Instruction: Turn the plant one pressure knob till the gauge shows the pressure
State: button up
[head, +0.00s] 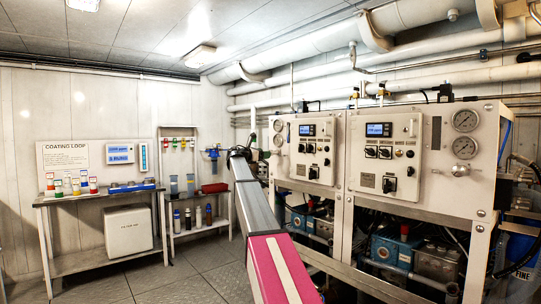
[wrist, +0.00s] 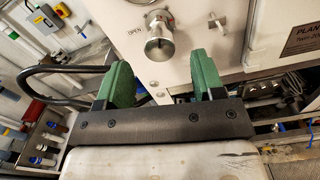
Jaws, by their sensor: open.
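In the wrist view a silver pressure knob (wrist: 160,42) stands out from a pale panel, with the word OPEN at its left. My gripper (wrist: 165,62) is open, its two green fingers spread below the knob, one to each side, and not closed on it. In the head view my arm reaches the left edge of the left cabinet (head: 308,163), and the gripper is hard to make out there. Two small gauges (head: 278,126) show on that cabinet above the arm's end; their readings are too small to read. The knob is not clearly visible there.
A second cabinet (head: 425,165) stands to the right with two larger gauges (head: 465,120). In the wrist view a silver cross-shaped handle (wrist: 217,24) sits right of the knob, and a black hose (wrist: 40,85) loops at the left. A bench (head: 100,195) stands far left.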

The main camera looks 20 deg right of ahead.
aim_at(273, 153)
jog(key=x, duration=0.5)
jog(key=c, duration=0.9)
jog(key=shift+m, duration=0.3)
jog(key=m, duration=0.3)
jog(key=shift+m, duration=1.9)
